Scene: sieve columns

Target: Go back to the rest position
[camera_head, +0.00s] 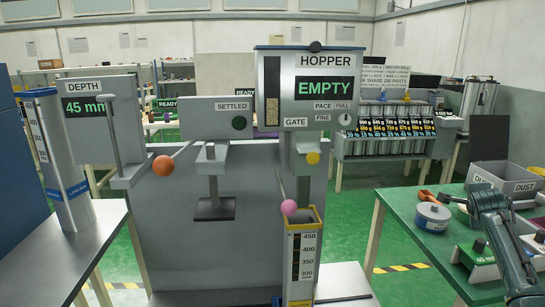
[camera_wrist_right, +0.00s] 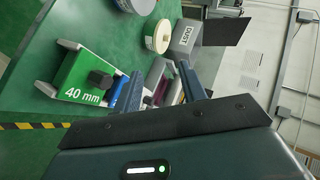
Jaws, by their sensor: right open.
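My right arm (camera_head: 505,245) reaches in from the lower right, over the green-topped table (camera_head: 410,210). In the right wrist view my right gripper (camera_wrist_right: 162,88) is open, with its two dark blue fingers apart above that table. I see nothing held between the fingers. A green block marked 40 mm (camera_wrist_right: 82,80) with a black knob lies beyond the fingers and apart from them. My left gripper is not in the head view.
A tall column (camera_head: 60,160) stands at left. Green floor shows between the machine and right table.

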